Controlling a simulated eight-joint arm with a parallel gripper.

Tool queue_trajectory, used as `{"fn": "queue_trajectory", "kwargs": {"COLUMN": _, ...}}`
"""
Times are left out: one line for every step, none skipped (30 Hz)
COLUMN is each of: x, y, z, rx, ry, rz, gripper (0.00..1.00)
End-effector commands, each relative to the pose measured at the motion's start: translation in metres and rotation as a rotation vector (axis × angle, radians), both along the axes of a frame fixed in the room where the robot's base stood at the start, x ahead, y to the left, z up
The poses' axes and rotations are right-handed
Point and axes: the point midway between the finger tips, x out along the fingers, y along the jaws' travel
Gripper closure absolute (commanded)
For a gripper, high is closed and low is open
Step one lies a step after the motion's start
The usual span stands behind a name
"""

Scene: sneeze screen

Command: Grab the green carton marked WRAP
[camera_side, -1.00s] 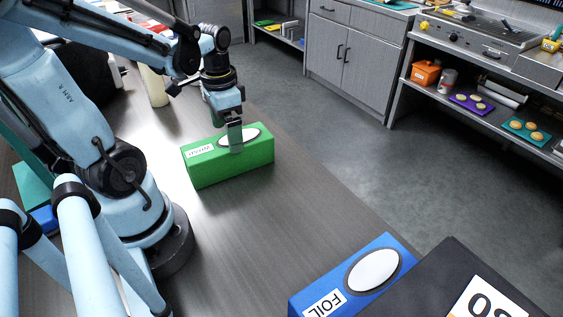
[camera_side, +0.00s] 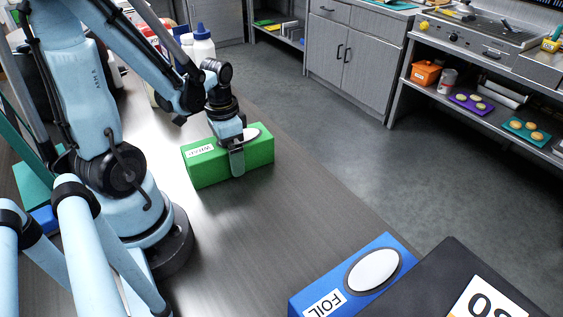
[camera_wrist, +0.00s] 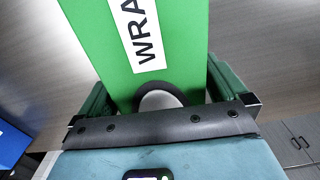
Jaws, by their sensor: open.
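The green carton (camera_side: 205,171) with a white WRAP label lies on the dark counter in the side view. In the wrist view the carton (camera_wrist: 185,35) runs up from between my fingers, with part of its label and grey oval showing. My gripper (camera_side: 237,150) is over the carton's right part, pointing down. One finger hangs in front of the carton's near long face; the far finger is hidden in the side view. In the wrist view my gripper (camera_wrist: 160,92) is open, with one finger on each side of the carton. I cannot tell whether either finger touches it.
A blue FOIL carton (camera_side: 345,285) and a dark box (camera_side: 445,285) with a white label stand at the front right. White bottles (camera_side: 203,47) with blue caps stand on the counter behind my arm. The counter (camera_side: 270,225) between the cartons is clear.

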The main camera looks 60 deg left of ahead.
Motion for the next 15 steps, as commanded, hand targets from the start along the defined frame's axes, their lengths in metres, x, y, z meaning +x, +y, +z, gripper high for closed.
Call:
{"fn": "queue_trajectory", "kwargs": {"x": -0.0001, "y": 0.0, "z": -0.001, "rx": 0.0, "ry": 0.0, "rz": 0.0, "gripper": 0.0}}
{"fn": "queue_trajectory", "kwargs": {"x": -0.0002, "y": -0.0001, "z": -0.0013, "rx": 0.0, "ry": 0.0, "rz": 0.0, "gripper": 0.0}}
{"fn": "queue_trajectory", "kwargs": {"x": -0.0002, "y": -0.0001, "z": -0.0014, "rx": 0.0, "ry": 0.0, "rz": 0.0, "gripper": 0.0}}
{"fn": "queue_trajectory", "kwargs": {"x": -0.0002, "y": -0.0001, "z": -0.0014, "rx": 0.0, "ry": 0.0, "rz": 0.0, "gripper": 0.0}}
{"fn": "queue_trajectory", "kwargs": {"x": -0.0002, "y": -0.0001, "z": -0.0014, "rx": 0.0, "ry": 0.0, "rz": 0.0, "gripper": 0.0}}
{"fn": "queue_trajectory", "kwargs": {"x": -0.0002, "y": -0.0001, "z": -0.0013, "rx": 0.0, "ry": 0.0, "rz": 0.0, "gripper": 0.0}}
{"fn": "queue_trajectory", "kwargs": {"x": -0.0002, "y": -0.0001, "z": -0.0013, "rx": 0.0, "ry": 0.0, "rz": 0.0, "gripper": 0.0}}
{"fn": "queue_trajectory", "kwargs": {"x": -0.0002, "y": -0.0001, "z": -0.0013, "rx": 0.0, "ry": 0.0, "rz": 0.0, "gripper": 0.0}}
{"fn": "queue_trajectory", "kwargs": {"x": -0.0002, "y": -0.0001, "z": -0.0012, "rx": 0.0, "ry": 0.0, "rz": 0.0, "gripper": 0.06}}
{"fn": "queue_trajectory", "kwargs": {"x": -0.0002, "y": -0.0001, "z": -0.0012, "rx": 0.0, "ry": 0.0, "rz": 0.0, "gripper": 0.11}}
{"fn": "queue_trajectory", "kwargs": {"x": -0.0001, "y": -0.0001, "z": -0.0012, "rx": 0.0, "ry": 0.0, "rz": 0.0, "gripper": 0.15}}
{"fn": "queue_trajectory", "kwargs": {"x": -0.0002, "y": -0.0001, "z": -0.0012, "rx": 0.0, "ry": 0.0, "rz": 0.0, "gripper": 0.21}}
{"fn": "queue_trajectory", "kwargs": {"x": -0.0002, "y": -0.0001, "z": -0.0012, "rx": 0.0, "ry": 0.0, "rz": 0.0, "gripper": 0.26}}
{"fn": "queue_trajectory", "kwargs": {"x": -0.0001, "y": -0.0001, "z": -0.0012, "rx": 0.0, "ry": 0.0, "rz": 0.0, "gripper": 0.31}}
{"fn": "queue_trajectory", "kwargs": {"x": -0.0001, "y": -0.0001, "z": -0.0011, "rx": 0.0, "ry": 0.0, "rz": 0.0, "gripper": 0.37}}
